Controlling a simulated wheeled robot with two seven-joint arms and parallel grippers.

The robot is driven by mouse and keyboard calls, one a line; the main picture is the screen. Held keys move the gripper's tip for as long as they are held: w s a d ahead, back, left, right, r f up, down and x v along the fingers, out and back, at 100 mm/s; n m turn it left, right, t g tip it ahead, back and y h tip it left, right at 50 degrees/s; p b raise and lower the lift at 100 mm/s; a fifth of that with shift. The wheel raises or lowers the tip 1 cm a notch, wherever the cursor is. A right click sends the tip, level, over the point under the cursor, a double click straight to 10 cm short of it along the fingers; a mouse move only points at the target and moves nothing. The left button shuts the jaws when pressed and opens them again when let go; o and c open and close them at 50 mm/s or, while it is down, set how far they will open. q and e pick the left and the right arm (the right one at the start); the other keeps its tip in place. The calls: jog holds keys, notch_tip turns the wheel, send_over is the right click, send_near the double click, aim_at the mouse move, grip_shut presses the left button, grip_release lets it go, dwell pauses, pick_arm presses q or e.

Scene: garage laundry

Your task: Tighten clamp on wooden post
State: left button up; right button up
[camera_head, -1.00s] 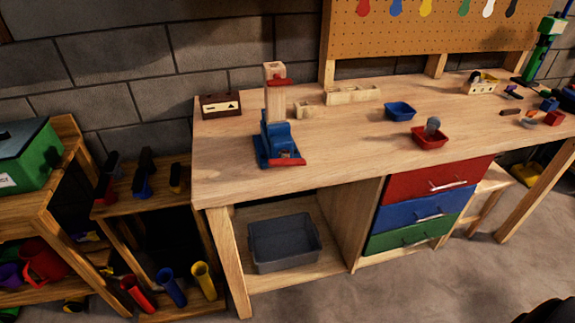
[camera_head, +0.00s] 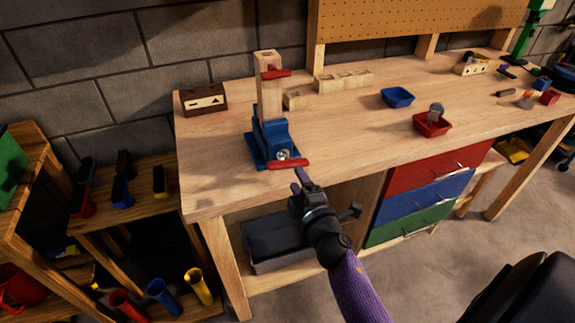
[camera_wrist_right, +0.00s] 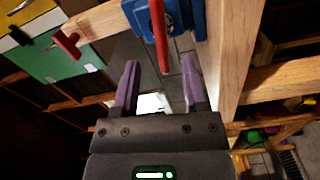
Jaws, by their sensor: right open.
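The wooden post (camera_head: 269,98) stands upright in a blue clamp (camera_head: 272,140) near the bench's front left edge. The clamp has a red handle (camera_head: 288,163) at its front. A small red piece (camera_head: 276,72) is near the post's top. My right gripper (camera_head: 301,181) is just in front of and below the red handle, open and empty. In the right wrist view, its purple fingers (camera_wrist_right: 159,80) are spread, and the red handle (camera_wrist_right: 158,35) appears ahead, between their lines. Contact with the handle cannot be seen. My left gripper is not in view.
The wooden workbench (camera_head: 340,140) has clear top around the clamp. A brown box (camera_head: 203,99), wooden blocks (camera_head: 345,80), a blue bin (camera_head: 397,97) and a red bin (camera_head: 431,125) stand on it. A grey tub (camera_head: 277,240) is on the shelf below, behind my right arm.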

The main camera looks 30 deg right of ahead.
aim_at(290, 168)
jog(key=x, duration=0.5)
jog(key=shift+w+b, duration=0.1)
jog(key=shift+b, duration=0.25)
jog(key=shift+f, duration=0.1)
grip_shut()
